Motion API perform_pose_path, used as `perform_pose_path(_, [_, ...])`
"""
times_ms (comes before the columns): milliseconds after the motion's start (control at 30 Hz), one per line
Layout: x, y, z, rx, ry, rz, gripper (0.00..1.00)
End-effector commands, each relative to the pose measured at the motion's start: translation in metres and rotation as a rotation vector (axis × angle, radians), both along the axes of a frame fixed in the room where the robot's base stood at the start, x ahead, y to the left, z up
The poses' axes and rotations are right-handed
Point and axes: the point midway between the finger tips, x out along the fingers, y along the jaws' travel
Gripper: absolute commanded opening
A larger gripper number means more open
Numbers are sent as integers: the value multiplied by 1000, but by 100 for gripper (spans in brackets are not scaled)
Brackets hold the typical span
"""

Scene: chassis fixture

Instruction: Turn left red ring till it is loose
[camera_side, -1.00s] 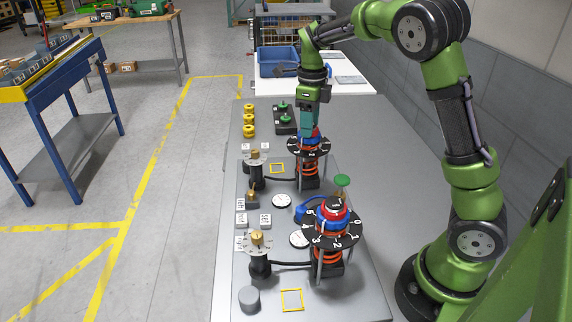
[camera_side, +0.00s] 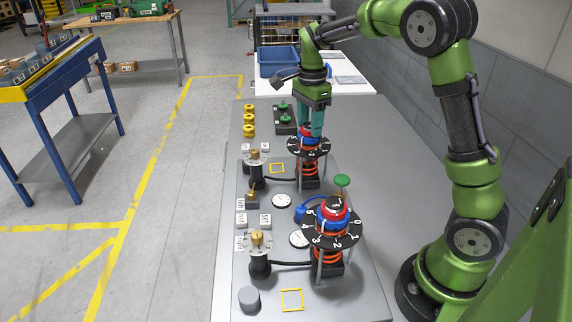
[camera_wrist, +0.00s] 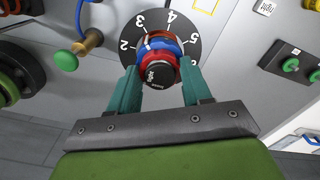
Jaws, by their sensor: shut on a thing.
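My gripper (camera_wrist: 159,72) has its two teal fingers on opposite sides of the red ring (camera_wrist: 156,61) of the far dial unit, shut on it. The red ring sits around a black cap, with a blue ring (camera_wrist: 162,44) beneath it and a numbered black dial (camera_wrist: 189,30) below that. In the side view my gripper (camera_side: 312,127) points down over this unit and hides part of its rings. The near unit has its own red ring (camera_side: 334,207). I cannot tell from the labels which unit is the left one.
The near unit has a black numbered dial (camera_side: 349,241) and a green knob (camera_side: 342,180) beside it. Gauges, brass valves and label plates crowd the panel's left half. Yellow knobs (camera_side: 249,120) and a green-button box (camera_side: 284,121) stand nearby. A blue bin (camera_side: 278,62) is farther back.

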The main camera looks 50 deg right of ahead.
Motion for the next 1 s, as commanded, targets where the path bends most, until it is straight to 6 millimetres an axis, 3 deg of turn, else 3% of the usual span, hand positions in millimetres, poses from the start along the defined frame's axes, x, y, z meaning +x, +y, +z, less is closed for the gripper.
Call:
perform_pose_path(500, [0, 0, 0, 1, 1, 535, 14])
perform_pose_path(833, [0, 0, 0, 0, 0, 604, 14])
perform_pose_path(867, [0, 0, 0, 0, 0, 603, 50])
perform_pose_path(933, [0, 0, 0, 0, 0, 603, 58])
perform_pose_path(1000, [0, 0, 0, 0, 0, 602, 58])
